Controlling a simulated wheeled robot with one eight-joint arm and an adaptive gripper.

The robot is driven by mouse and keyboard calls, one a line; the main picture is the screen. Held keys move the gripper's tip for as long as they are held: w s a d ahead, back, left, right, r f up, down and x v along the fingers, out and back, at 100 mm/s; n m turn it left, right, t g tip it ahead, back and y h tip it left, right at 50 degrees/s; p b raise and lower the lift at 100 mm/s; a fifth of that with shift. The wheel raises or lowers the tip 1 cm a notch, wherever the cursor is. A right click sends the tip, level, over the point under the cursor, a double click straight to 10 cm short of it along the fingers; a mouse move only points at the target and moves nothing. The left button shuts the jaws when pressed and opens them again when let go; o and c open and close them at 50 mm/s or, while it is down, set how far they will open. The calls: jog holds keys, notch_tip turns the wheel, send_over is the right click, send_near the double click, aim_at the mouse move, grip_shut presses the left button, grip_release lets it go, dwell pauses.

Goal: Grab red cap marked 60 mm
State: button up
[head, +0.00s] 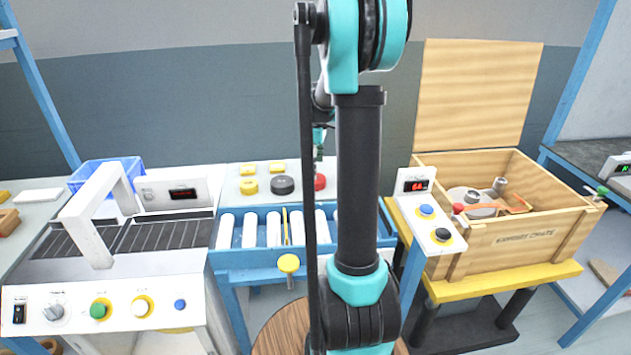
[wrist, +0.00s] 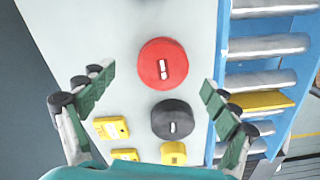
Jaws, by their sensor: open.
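The round red cap (wrist: 150,62) lies on a pale panel in the wrist view, with a small white mark whose writing I cannot read. In the head view the red cap (head: 321,182) shows just right of a thin rod of my arm, partly hidden. My gripper (wrist: 156,90) is open and empty, its teal fingers spread left and right of the cap's near side, apart from it. In the head view my gripper is mostly hidden behind my arm.
A black cap (wrist: 172,118) sits close beside the red one. Yellow pieces (wrist: 111,128) lie nearer the gripper's base. A blue-framed roller conveyor (head: 262,256) runs along the panel's front. A wooden crate (head: 520,240) stands at right, a sealing machine (head: 110,265) at left.

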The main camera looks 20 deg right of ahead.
aim_at(316, 181)
jog(key=f, duration=0.4)
jog(key=shift+s+a+f, duration=0.1)
jog(key=shift+a+f, duration=0.1)
jog(key=c, duration=1)
jog(key=shift+r, duration=0.1)
jog(key=shift+c, duration=0.2)
